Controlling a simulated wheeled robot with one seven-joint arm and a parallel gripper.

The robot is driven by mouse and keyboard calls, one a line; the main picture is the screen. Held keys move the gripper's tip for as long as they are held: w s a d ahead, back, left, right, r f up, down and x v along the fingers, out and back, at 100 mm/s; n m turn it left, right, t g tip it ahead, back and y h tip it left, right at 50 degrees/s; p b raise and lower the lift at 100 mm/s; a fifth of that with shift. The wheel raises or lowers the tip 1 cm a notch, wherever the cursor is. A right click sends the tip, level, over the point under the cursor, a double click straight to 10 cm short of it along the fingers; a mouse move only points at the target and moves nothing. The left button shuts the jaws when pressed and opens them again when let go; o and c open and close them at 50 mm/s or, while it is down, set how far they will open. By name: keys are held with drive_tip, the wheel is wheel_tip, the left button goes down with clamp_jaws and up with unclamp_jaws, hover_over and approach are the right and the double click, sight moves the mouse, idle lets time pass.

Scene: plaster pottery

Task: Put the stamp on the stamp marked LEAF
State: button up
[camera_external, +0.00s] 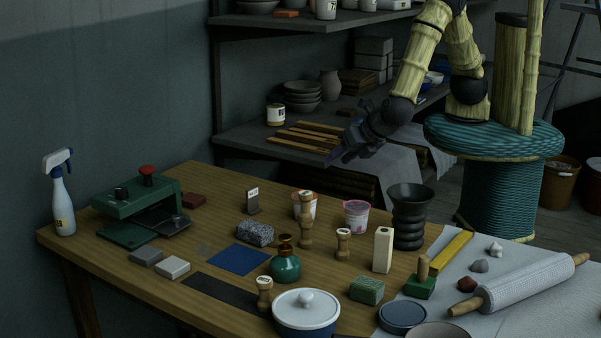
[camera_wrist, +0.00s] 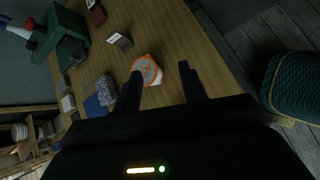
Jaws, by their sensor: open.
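In the external view, wooden stamps with small pale labels stand on the table: a tall turned one (camera_external: 305,232) near the middle, a short one (camera_external: 343,245) to its right, and another short one (camera_external: 264,298) at the front. The label lettering is too small to read, so I cannot tell which is marked LEAF. A green block with a wooden handle (camera_external: 421,285) stands at the right. My gripper (camera_external: 334,158) is high above the table's back edge, apart from all the stamps. In the wrist view my gripper (camera_wrist: 160,74) is open, with nothing between its fingers.
An orange-rimmed tub (camera_wrist: 150,72) is below the fingers in the wrist view. A pink tub (camera_external: 356,218) and a black ribbed vase (camera_external: 409,218) stand at the back right. A green press (camera_external: 135,195) and spray bottle (camera_external: 61,200) are left; a rolling pin (camera_external: 525,284) is right.

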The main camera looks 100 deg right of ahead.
drive_tip(key=s+d+r+m+g+y, duration=0.1)
drive_tip(key=s+d+r+m+y, duration=0.2)
drive_tip(key=s+d+m, duration=0.5)
drive_tip(key=s+d+r+m+g+y, duration=0.2)
drive_tip(key=s+d+m, duration=0.5)
drive_tip(key=m, duration=0.7)
wheel_tip(320, 180, up, 3)
drive_tip(key=d+y, duration=0.1)
drive_tip(key=d, duration=0.1)
drive_tip(key=shift+s+d+f+g+y, duration=0.15)
drive_tip(key=shift+s+d+g+y, duration=0.15)
drive_tip(key=shift+s+d+y, duration=0.1)
